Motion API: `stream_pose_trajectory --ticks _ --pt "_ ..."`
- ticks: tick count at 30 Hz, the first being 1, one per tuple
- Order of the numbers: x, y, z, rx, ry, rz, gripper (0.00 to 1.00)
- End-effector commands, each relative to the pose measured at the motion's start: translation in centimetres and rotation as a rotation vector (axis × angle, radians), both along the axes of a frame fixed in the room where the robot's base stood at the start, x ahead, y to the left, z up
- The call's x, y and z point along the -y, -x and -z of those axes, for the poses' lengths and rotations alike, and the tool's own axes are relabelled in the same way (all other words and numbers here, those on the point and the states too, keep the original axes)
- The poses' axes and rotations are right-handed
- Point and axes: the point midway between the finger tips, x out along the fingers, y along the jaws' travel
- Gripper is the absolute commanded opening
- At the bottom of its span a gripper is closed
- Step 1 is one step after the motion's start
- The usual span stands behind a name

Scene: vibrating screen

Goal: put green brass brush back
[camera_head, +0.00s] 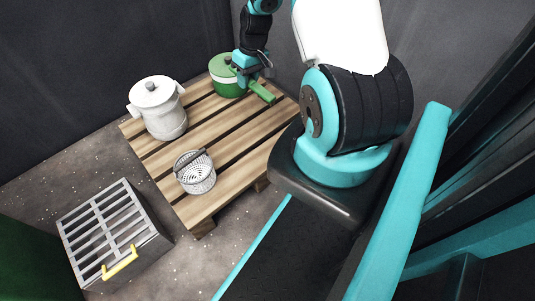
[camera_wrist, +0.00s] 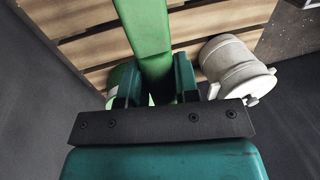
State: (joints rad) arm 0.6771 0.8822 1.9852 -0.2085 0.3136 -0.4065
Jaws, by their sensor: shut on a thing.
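My gripper (camera_head: 249,76) is at the back right of the wooden pallet, next to the green pot. It is shut on a long green bar, the green brass brush (camera_head: 263,93), which points toward the front right over the pallet. In the wrist view the jaws (camera_wrist: 154,82) close on both sides of the green brush (camera_wrist: 148,30), which runs up to the top edge of the picture. No bristles can be made out. I cannot tell whether the brush touches the pallet.
The pallet (camera_head: 222,121) carries a green lidded pot (camera_head: 222,84), a white lidded pot (camera_head: 160,112) and a white perforated basket (camera_head: 198,179). A slatted grey box (camera_head: 103,229) with a yellow handle stands on the floor at the front left. Dark walls stand behind.

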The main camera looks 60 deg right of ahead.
Motion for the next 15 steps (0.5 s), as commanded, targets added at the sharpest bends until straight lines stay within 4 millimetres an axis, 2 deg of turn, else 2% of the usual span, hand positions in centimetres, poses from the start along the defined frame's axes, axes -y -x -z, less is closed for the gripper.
stream_pose_trajectory --ticks 1,5,8,15 --pt "0.4 0.1 1.1 0.002 0.001 0.005 0.03" --pt "0.9 0.3 1.6 0.002 0.002 0.009 0.03" --pt "1.0 0.4 3.2 -0.001 -0.001 0.009 0.03" --pt "0.9 0.4 10.0 -0.001 0.0 0.009 0.03"
